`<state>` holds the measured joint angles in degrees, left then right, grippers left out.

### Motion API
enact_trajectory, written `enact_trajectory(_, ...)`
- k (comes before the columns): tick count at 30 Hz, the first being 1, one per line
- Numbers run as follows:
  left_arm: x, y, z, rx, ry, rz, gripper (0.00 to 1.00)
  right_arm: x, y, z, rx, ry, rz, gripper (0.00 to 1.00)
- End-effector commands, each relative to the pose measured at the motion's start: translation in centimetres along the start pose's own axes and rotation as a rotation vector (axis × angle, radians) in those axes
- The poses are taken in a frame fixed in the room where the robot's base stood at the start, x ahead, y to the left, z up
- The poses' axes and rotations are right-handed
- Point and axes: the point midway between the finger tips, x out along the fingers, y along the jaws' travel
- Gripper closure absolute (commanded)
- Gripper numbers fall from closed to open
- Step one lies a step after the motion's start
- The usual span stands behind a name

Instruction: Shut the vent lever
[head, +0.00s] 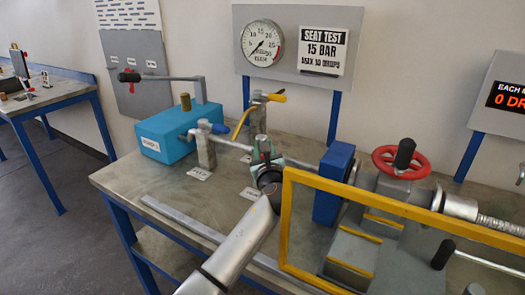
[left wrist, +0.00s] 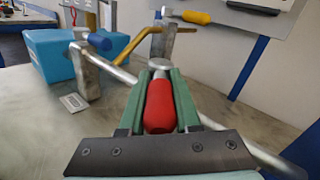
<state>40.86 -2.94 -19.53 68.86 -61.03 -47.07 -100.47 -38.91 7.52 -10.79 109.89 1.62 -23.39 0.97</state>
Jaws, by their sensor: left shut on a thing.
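My left gripper (head: 266,162) comes in from the bottom of the head view and reaches the pipe over the bench. In the left wrist view its green jaws (left wrist: 160,100) are shut on a red lever handle (left wrist: 159,105), which lies lengthwise between them. The lever's round metal top (left wrist: 160,64) shows just beyond the handle. In the head view my gripper hides most of this lever, and its label cannot be read, so I cannot confirm it is the vent lever. My right gripper is not in view.
A blue-handled lever (head: 219,128) and a yellow-handled lever (head: 276,98) stand close by. A blue pump box (head: 180,133) is to the left. A yellow guard frame (head: 286,225), a blue flange (head: 334,180) and a red handwheel (head: 399,162) stand right of my arm.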

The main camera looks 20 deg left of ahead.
Motion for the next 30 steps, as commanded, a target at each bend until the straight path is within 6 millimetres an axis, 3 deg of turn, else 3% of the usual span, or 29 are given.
enact_trajectory(14, -0.01, 0.06, -0.22, 0.000, 0.001, 0.015, 1.00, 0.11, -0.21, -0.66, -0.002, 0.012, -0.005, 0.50)
enact_trajectory(15, -0.01, 0.06, -0.22, 0.000, 0.001, 0.015, 0.64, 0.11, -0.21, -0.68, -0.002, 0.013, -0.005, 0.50)
enact_trajectory(22, 0.00, 0.02, -0.12, 0.000, -0.001, 0.014, 0.39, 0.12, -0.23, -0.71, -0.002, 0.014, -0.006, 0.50)
enact_trajectory(30, 0.01, -0.02, -0.04, 0.000, -0.002, 0.013, 0.39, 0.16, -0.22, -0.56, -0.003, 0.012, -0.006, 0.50)
